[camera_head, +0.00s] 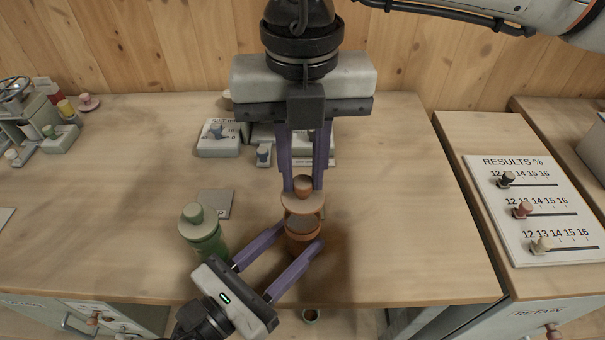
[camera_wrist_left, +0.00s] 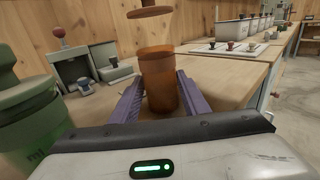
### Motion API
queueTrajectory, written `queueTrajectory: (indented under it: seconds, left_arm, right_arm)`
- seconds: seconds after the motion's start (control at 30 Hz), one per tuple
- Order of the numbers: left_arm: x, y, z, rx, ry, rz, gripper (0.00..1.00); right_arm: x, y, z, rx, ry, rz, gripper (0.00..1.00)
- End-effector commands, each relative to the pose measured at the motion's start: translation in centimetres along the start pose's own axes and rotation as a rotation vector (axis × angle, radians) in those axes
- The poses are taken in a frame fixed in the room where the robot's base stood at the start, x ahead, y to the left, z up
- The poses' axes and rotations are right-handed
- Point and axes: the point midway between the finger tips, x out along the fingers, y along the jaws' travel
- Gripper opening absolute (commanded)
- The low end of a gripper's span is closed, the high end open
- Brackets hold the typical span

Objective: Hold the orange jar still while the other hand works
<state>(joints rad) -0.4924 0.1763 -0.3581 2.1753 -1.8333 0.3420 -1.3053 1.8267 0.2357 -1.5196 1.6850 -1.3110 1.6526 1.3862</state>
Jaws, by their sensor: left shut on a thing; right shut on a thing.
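The orange jar (camera_head: 302,244) stands upright on the table, with its top uncovered. It also shows in the left wrist view (camera_wrist_left: 161,82). My left gripper (camera_head: 303,236) is shut on the jar, with one purple finger on each side of its body. My right gripper (camera_head: 303,187) points down from above and is shut on the knob of the orange lid (camera_head: 302,203). The lid is apart from the jar, just above its mouth, as the left wrist view also shows (camera_wrist_left: 149,11).
A green lidded jar (camera_head: 204,238) stands close to the left of my left gripper. A grey card (camera_head: 215,202) lies behind it. Small devices (camera_head: 218,138) stand at the back. A results board (camera_head: 535,210) lies on the right-hand cabinet. The table right of the jar is clear.

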Motion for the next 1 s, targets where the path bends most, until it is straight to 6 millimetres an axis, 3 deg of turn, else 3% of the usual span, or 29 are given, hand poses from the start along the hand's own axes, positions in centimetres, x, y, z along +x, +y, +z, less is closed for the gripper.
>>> queueTrajectory:
  seconds: [0.13,0.37,0.4,0.5,0.83,1.0]
  left_arm:
    - [0.0,0.0,-0.1,0.0,0.002,0.001,0.01]
    - [0.0,0.0,-0.1,0.0,0.002,0.001,0.01]
    - [0.0,0.0,-0.1,0.0,0.002,0.001,0.48]
    - [0.0,0.0,-0.1,0.0,0.002,0.001,0.63]
    - [-0.3,0.0,-0.1,0.001,0.002,0.0,0.63]
    - [-2.5,-0.1,-0.5,0.003,0.005,-0.002,0.63]
  right_arm:
    - [-1.8,0.0,0.1,0.0,-0.002,0.001,0.0]
    - [-2.1,0.0,0.0,-0.001,0.0,0.001,0.0]
    - [-2.1,0.0,0.0,-0.001,0.0,0.001,0.0]
    - [-2.1,0.0,0.0,0.0,0.0,0.001,0.0]
    - [-1.9,0.0,0.0,0.0,0.001,0.001,0.0]
    - [-0.8,0.0,0.0,0.0,0.001,0.001,0.0]
